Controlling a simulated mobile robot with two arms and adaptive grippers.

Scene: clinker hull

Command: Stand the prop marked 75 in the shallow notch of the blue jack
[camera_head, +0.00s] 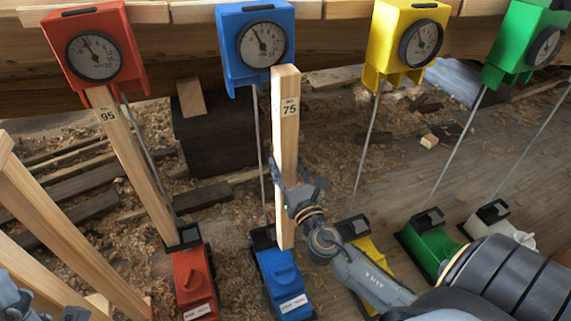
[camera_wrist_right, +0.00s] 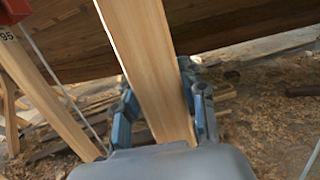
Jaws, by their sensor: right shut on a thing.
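The prop marked 75 (camera_head: 287,135) is a pale wooden bar, held nearly upright. My right gripper (camera_head: 297,195) is shut on its lower half; the right wrist view shows the fingers (camera_wrist_right: 160,108) on both sides of the bar (camera_wrist_right: 148,60). The blue jack (camera_head: 283,283) stands on the ground below, with a black head (camera_head: 263,237). The prop's lower end overlaps the right side of this head in the picture; I cannot tell whether they touch. The notch is not clearly visible. Grey parts of my left gripper (camera_head: 12,300) show at the lower left; its jaws are unclear.
A blue gauge box (camera_head: 228,55) hangs above the blue jack, overlapped by the prop's top. A prop marked 95 (camera_head: 130,160) leans on the red jack (camera_head: 193,283). Yellow (camera_head: 372,262) and green (camera_head: 430,248) jacks stand right. Loose bars (camera_head: 70,235) lean at left.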

